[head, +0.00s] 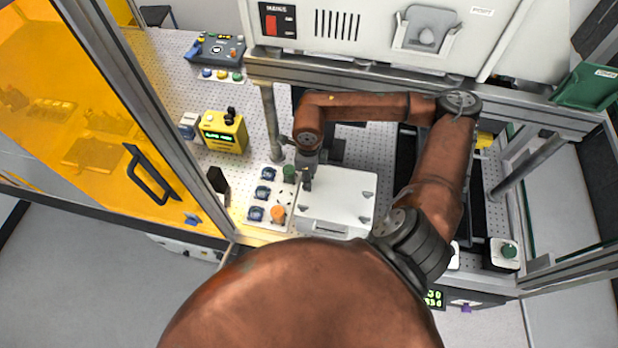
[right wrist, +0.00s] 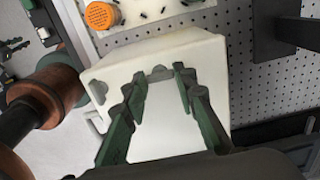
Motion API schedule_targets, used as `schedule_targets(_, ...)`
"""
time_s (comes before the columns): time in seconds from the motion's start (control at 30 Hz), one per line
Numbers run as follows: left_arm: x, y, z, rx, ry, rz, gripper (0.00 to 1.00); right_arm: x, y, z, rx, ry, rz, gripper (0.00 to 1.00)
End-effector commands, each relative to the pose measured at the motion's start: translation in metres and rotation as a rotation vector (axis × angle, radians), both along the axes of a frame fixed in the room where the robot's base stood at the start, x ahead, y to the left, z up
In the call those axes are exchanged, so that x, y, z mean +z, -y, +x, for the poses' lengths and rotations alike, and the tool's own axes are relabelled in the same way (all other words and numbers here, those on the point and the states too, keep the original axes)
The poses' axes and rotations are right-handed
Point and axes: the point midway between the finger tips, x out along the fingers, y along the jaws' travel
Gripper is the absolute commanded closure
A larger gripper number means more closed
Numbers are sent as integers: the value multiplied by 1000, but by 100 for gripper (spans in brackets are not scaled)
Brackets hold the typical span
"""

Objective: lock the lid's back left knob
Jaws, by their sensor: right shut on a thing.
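The white lid (head: 338,203) with small grey knobs at its corners lies flat on a box. It also shows in the right wrist view (right wrist: 205,65). My right gripper (head: 306,172) is at the lid's back left corner, coming down from above and covering the knob there in the head view. In the right wrist view its green fingers (right wrist: 162,76) are shut on a grey part at the lid's edge, the back left knob (right wrist: 159,73). Its exact turn is hard to tell. The front left knob (right wrist: 97,90) is free. My left gripper is in neither view.
Left of the lid is a white panel with an orange cap (head: 278,213), a green cap (head: 289,173) and several blue-topped items. A metal post (head: 271,122) stands behind it. A yellow device (head: 223,132) sits farther left. A large white housing (head: 345,30) overhangs the back.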

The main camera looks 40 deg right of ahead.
Motion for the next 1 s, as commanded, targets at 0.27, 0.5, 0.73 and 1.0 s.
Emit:
schedule_targets(0.27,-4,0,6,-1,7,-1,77,-1,0,0,-22,1,0,98)
schedule_targets(0.5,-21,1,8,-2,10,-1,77,-3,0,1,-132,3,-1,98)
schedule_targets(0.73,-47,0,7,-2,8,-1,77,-5,0,1,-326,4,-1,98)
schedule_targets(1.0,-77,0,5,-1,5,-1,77,-4,1,1,-585,3,-1,98)
